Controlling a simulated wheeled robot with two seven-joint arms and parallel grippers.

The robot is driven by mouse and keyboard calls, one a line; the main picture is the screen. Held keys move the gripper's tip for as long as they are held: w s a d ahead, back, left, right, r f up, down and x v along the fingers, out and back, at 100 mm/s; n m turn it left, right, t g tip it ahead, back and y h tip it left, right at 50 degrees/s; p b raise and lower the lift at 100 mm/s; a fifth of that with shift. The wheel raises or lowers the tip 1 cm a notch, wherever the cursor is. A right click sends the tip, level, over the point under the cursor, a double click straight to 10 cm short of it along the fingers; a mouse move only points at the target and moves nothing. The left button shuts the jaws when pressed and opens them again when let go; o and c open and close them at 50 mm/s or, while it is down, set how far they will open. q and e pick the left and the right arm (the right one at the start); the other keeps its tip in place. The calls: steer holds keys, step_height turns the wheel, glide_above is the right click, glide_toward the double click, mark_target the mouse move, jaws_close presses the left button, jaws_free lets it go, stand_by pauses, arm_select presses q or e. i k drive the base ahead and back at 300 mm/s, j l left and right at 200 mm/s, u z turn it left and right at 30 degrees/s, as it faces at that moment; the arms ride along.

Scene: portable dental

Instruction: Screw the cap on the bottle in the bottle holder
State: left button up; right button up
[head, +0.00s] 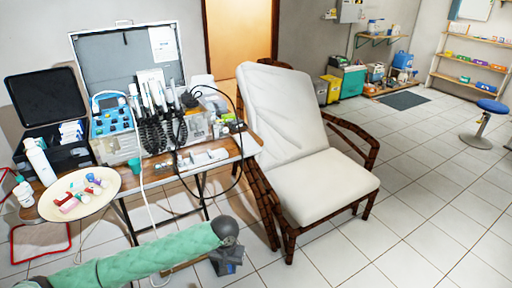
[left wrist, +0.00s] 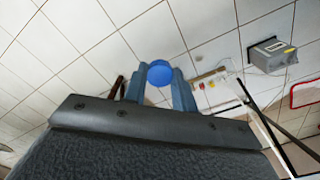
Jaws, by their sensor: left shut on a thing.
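My left gripper (left wrist: 157,92) is shut on a round blue cap (left wrist: 159,73), which sits between the fingertips in the left wrist view. In the head view my left gripper (head: 227,264) hangs low in front of the table, over the tiled floor and apart from any bottle. The cap cannot be made out there. A small white bottle (head: 24,194) stands at the far left by a red wire frame (head: 4,183); I cannot tell if this is the bottle holder. A taller white bottle (head: 39,161) stands by the black case. My right gripper is not in view.
A round cream tray (head: 105,197) with small coloured items sits at the table's front left. A blue dental unit (head: 112,118) and a silver case (head: 125,55) stand behind. A white reclining chair (head: 310,175) is to the right. Open floor (head: 420,230) lies beyond it.

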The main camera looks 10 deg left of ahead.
mark_target(210, 105)
steer(key=i+l+u, duration=0.3)
steer(key=i+l, duration=0.3)
steer(key=i, duration=0.35)
steer(key=i+l+u, duration=0.35)
steer(key=i+l, duration=0.45)
